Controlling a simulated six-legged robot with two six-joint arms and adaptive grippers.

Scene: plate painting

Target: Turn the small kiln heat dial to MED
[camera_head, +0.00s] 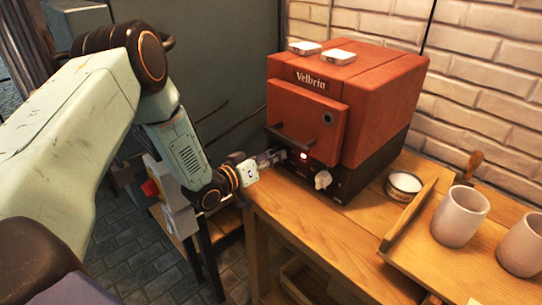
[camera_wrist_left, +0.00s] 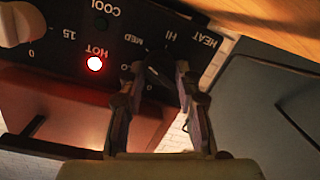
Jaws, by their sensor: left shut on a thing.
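The small red kiln (camera_head: 345,90) stands on the wooden bench with its door shut. My left gripper (camera_head: 272,158) reaches its dark front panel from the left. In the left wrist view, which shows the panel upside down, the black heat dial (camera_wrist_left: 158,78) sits between the fingertips of my left gripper (camera_wrist_left: 157,80), which is shut on it. The labels MED (camera_wrist_left: 132,38), HI (camera_wrist_left: 170,36) and HEAT (camera_wrist_left: 203,39) show beside the dial. The fingers partly cover the dial, and I cannot tell where its pointer stands. My right gripper is in neither view.
A red HOT lamp (camera_wrist_left: 95,64) is lit; the COOL lamp (camera_wrist_left: 101,24) looks dark. A white knob (camera_head: 322,180) sits farther right on the panel. A small bowl (camera_head: 404,184), a wooden tray (camera_head: 418,258) and two pale cups (camera_head: 460,216) stand to the right.

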